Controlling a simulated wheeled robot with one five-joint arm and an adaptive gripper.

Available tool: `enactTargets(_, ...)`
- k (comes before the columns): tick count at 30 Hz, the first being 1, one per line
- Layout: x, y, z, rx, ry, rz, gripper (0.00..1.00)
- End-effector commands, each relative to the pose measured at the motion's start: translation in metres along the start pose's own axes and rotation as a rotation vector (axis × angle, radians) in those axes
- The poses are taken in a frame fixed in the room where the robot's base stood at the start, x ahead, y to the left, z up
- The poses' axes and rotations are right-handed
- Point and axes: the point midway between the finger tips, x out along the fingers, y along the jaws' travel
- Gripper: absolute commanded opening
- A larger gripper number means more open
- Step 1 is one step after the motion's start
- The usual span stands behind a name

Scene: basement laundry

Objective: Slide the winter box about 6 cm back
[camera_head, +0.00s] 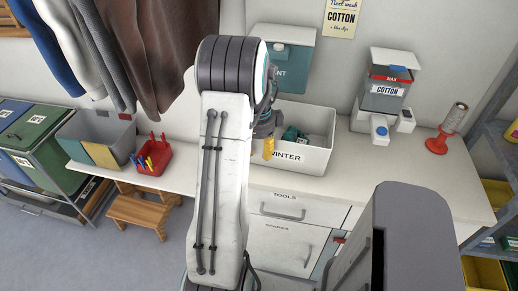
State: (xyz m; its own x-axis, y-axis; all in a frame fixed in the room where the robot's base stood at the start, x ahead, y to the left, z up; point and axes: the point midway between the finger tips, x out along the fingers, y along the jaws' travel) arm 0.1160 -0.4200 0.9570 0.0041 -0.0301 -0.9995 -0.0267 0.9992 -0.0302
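The winter box (316,158) is a white open-topped bin on the counter, with "WINTER" lettered on its front, partly covered at the left. Something dark teal (291,134) shows inside it. My arm stands in front of the box's left end and hides that part. My gripper (268,148) is at the box's front left, seen from behind, with a yellow tip hanging by the front rim. Whether it touches the box I cannot tell. Its fingers are too hidden to show a gap.
A cotton dispenser (384,85) stands to the right, with a red spool holder (438,143) farther right. A red clothespin basket (152,157) is at left. Bare counter (345,183) lies right of the box's front. Clothes hang upper left.

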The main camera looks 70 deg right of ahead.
Motion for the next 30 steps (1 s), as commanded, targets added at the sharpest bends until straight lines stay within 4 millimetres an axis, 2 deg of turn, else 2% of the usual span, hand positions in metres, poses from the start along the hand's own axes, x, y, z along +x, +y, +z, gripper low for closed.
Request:
enactTargets(1, -0.0001, 0.0000, 0.0000, 0.000, 0.000, 0.000, 0.28)
enactTargets(11, -0.0003, -0.0001, 0.0000, 0.000, 0.000, 0.000, 0.00)
enactTargets(20, -0.0003, -0.0001, 0.0000, 0.000, 0.000, 0.000, 0.00)
enactTargets(21, -0.0003, -0.0001, 0.0000, 0.000, 0.000, 0.000, 0.11)
enactTargets(30, -0.0002, -0.0001, 0.0000, 0.000, 0.000, 0.000, 0.35)
